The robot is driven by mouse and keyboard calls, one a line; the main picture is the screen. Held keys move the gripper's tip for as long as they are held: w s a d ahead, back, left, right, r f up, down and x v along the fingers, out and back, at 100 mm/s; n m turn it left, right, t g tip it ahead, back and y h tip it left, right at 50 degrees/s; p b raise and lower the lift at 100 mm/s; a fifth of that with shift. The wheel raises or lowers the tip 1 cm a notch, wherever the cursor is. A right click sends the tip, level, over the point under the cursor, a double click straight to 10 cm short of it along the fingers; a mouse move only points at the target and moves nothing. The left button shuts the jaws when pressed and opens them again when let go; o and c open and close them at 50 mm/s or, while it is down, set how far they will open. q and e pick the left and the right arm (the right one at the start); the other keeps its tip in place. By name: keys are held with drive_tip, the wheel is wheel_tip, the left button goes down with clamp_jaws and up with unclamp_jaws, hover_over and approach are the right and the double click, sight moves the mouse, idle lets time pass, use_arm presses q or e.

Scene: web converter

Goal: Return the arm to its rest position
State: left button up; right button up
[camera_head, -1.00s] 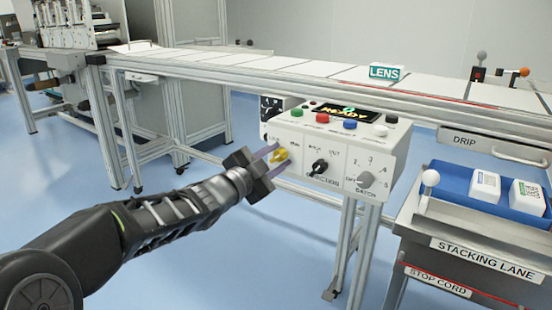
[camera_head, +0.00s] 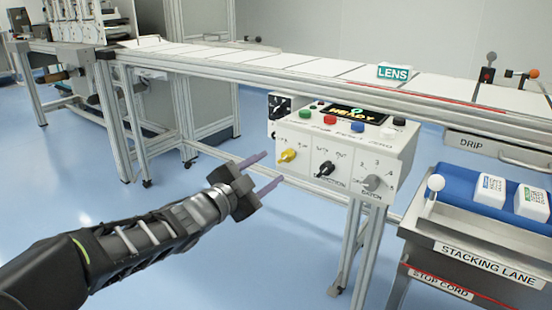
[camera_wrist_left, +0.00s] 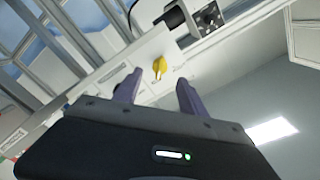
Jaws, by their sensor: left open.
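My left gripper (camera_head: 266,172) is open and empty, to the left of the control box and apart from it. Its two purple fingers also show in the left wrist view (camera_wrist_left: 157,90), pointing toward the yellow knob (camera_wrist_left: 159,67) with a gap between. In the head view the yellow knob (camera_head: 288,155) sits on the left of the white control box (camera_head: 345,155). A black knob (camera_head: 324,169) and a grey knob (camera_head: 372,182) sit to its right. My right gripper is not in view.
A conveyor (camera_head: 300,68) with white sheets and a LENS block (camera_head: 394,73) runs behind the box. The floor left of the box is clear.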

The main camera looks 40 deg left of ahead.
use_arm(q)
drive_tip(key=shift+s, duration=0.35)
idle(0.3)
